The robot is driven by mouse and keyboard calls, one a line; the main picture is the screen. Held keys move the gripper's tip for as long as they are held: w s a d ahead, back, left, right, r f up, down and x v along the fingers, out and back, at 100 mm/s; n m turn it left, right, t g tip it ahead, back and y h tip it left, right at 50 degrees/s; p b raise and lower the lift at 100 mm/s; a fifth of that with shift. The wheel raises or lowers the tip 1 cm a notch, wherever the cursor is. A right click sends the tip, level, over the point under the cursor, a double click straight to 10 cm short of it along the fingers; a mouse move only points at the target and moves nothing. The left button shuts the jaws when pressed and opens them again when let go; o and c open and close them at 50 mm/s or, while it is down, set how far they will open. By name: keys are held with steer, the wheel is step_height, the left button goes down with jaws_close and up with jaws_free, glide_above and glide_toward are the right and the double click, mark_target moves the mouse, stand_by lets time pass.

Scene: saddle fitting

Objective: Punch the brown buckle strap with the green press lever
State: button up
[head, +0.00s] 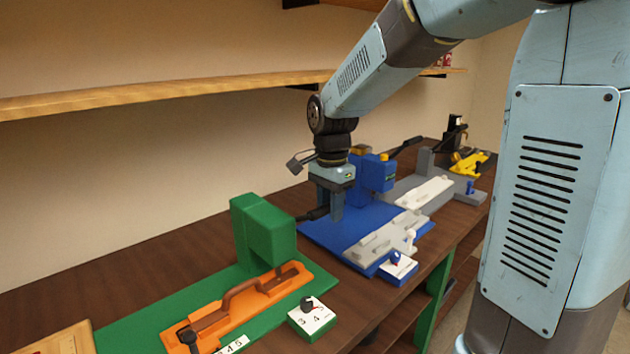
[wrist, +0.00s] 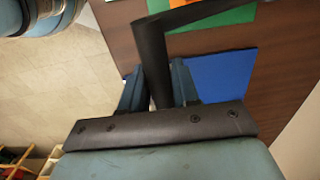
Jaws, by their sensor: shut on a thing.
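The green press (head: 265,232) stands on a green base, and its black lever (head: 309,214) sticks out to the right. My gripper (head: 337,215) is shut on the lever's end, beside the blue station. In the wrist view the dark lever (wrist: 152,55) runs between my two fingers (wrist: 157,88) and bends off toward the green press parts (wrist: 232,15). The brown buckle strap (head: 240,300) lies in an orange holder (head: 305,283) under and in front of the press. Whether its punch end is under the press head is hidden.
A white dial box (head: 311,318) stands right of the orange holder. A blue station (head: 330,235) with a blue press and grey fixture is behind my gripper; a grey station (head: 425,195) and yellow parts (head: 470,162) are farther back. A wooden shelf (head: 160,92) runs above the bench.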

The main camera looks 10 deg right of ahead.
steer(key=shift+w+a+r, duration=0.25)
steer(key=shift+w+r, duration=0.05)
steer(key=shift+r, duration=0.15)
steer(key=shift+w+a+r, duration=0.2)
steer(key=shift+w+r, duration=0.05)
steer(key=shift+r, duration=0.15)
steer(key=shift+o, duration=0.8)
steer(key=shift+w+a+r, duration=0.4)
steer(key=shift+w+r, duration=0.25)
steer(key=shift+w+a+r, duration=0.1)
steer(key=shift+w, duration=0.05)
steer(key=shift+c, duration=0.8)
steer(key=shift+w+a+r, duration=0.2)
steer(key=shift+w+r, duration=0.25)
steer(key=shift+o, duration=1.2)
steer(key=shift+w+a+r, duration=0.15)
steer(key=shift+w+r, duration=0.05)
steer(key=shift+r, duration=0.15)
steer(key=o, duration=0.5)
